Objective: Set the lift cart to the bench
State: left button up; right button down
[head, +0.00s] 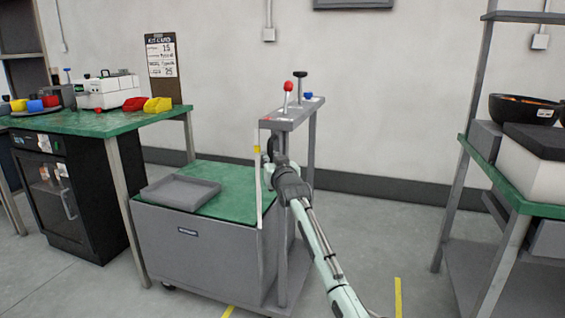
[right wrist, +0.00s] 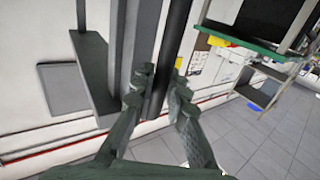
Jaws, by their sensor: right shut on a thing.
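The lift cart (head: 190,247) is a grey box on castors with a green top, beside the bench's right end. Its top is lower than the green bench top (head: 95,123). A white upright strip (head: 259,185) has a yellow mark. My right gripper (head: 270,165) is at the post below the console. In the right wrist view its fingers (right wrist: 164,80) close around a dark bar (right wrist: 170,50), the cart's handle.
A grey tray (head: 181,192) lies on the cart top. A black cabinet (head: 65,195) stands under the bench. A notice board (head: 162,55) and red and yellow bins stand on it. A shelf rack (head: 500,180) holds a black bowl (head: 525,108) at right. Yellow floor marks (head: 398,297) lie in front.

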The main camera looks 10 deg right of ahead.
pick_arm(q)
jog(key=shift+a+r, duration=0.15)
jog(key=shift+r, duration=0.15)
pick_arm(e)
jog(key=shift+a+f, duration=0.15)
jog(key=shift+a, duration=0.2)
jog(key=c, duration=1.5)
grip_release()
jog(key=shift+w+a, duration=0.15)
jog(key=shift+w, duration=0.05)
pick_arm(q)
jog(key=shift+w+a, duration=0.1)
pick_arm(e)
jog(key=shift+d, duration=0.2)
jog(key=shift+s, duration=0.25)
jog(key=s, duration=1.1)
jog(key=shift+s+d, duration=0.15)
jog(key=shift+s, duration=0.1)
